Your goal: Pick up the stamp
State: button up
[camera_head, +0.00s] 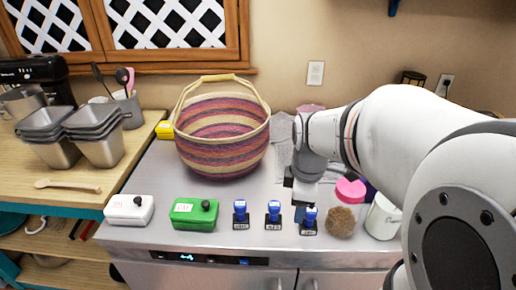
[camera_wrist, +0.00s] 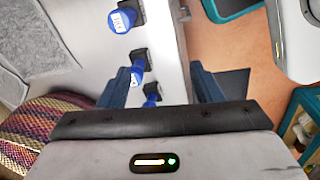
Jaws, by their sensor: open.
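Three small stamps with blue handles and black bases stand in a row near the counter's front edge: the left stamp (camera_head: 240,214), the middle stamp (camera_head: 273,215) and the right stamp (camera_head: 309,222). My gripper (camera_head: 301,204) is above the counter beside the right stamp, its fingers partly overlapping it in the head view. In the wrist view my gripper (camera_wrist: 161,82) has its two dark blue fingers spread apart, with nothing held. The stamps also show there, the nearest to the top edge (camera_wrist: 124,18) lying beyond the fingertips. I cannot tell whether the fingers touch a stamp.
A green box (camera_head: 194,215) and a white box (camera_head: 129,211) stand left of the stamps. A brown bristly ball (camera_head: 341,222), a white mug (camera_head: 382,218) and a pink round item (camera_head: 351,190) crowd the right. A striped basket (camera_head: 222,143) stands behind.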

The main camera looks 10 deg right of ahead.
aim_at(310, 216)
jog(key=w+d+f+n, duration=0.1)
jog(key=d+f+n, duration=0.1)
jog(key=n, duration=0.1)
jog(key=w+d+f+n+g, duration=0.1)
jog(key=w+d+n, duration=0.1)
jog(key=n, duration=0.1)
jog(key=w+d+f+n, duration=0.1)
jog(key=d+f+n, duration=0.1)
jog(key=n, duration=0.2)
jog(key=shift+w+f+b, duration=0.3)
jog(key=shift+d+f, duration=0.15)
jog(key=shift+f, duration=0.5)
jog(key=f, duration=0.4)
jog(key=f+p, duration=0.1)
jog(key=f, duration=0.1)
jog(key=shift+w+f, duration=0.25)
jog(key=shift+f, duration=0.1)
jog(key=shift+c, duration=0.3)
jog(key=c, duration=1.1)
jog(key=shift+r, duration=0.1)
